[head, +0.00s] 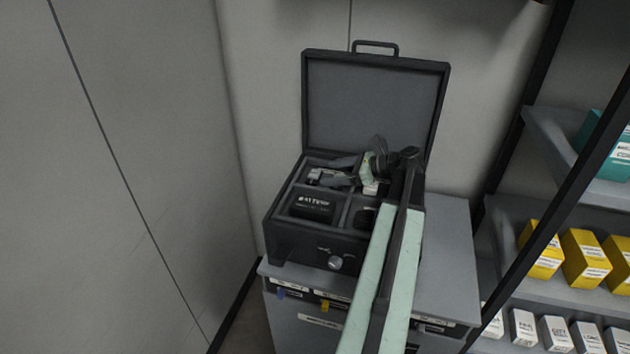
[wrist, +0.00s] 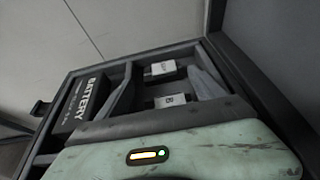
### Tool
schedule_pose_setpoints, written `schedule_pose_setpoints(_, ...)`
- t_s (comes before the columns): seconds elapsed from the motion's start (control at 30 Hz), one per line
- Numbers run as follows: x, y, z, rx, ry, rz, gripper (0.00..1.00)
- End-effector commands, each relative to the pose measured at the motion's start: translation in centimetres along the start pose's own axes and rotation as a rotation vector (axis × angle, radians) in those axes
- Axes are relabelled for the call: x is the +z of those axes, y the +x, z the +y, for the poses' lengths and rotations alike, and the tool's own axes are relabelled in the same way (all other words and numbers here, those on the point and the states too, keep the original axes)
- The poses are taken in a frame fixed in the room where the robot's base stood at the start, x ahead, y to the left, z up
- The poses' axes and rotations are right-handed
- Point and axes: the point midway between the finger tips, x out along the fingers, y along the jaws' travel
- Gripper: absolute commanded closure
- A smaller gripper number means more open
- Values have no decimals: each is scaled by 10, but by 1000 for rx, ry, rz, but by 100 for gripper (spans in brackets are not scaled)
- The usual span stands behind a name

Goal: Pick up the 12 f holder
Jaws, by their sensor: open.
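Two small dark holders with pale labels lie in a compartment of the open case. The farther holder (wrist: 158,69) has a label that may read 12F, but it is too blurred to be sure. The nearer holder (wrist: 170,101) has a label that seems to start with B or 8. My gripper (wrist: 165,60) is open, with one dark finger on each side of the holders and nothing clamped. In the head view my gripper (head: 331,172) reaches down into the case from the right, and its fingers partly hide the holders there.
The black case (head: 290,243) stands on a grey cabinet (head: 445,240), its lid (head: 373,105) raised behind. A black battery (head: 312,205) fills the front left compartment; it also shows in the wrist view (wrist: 88,101). Shelves with yellow boxes (head: 585,257) stand at right. A wall is close at left.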

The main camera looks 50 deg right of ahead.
Motion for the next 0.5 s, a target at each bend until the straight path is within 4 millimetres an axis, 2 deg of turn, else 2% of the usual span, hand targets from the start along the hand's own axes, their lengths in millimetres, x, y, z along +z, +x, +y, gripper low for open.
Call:
schedule_pose_setpoints(0.17, -1, 10, 0, 2, -4, 7, 22)
schedule_pose_setpoints(0.4, 0, 52, -3, 3, -4, 8, 22)
schedule_pose_setpoints(0.5, 2, 56, -3, 2, -5, 10, 22)
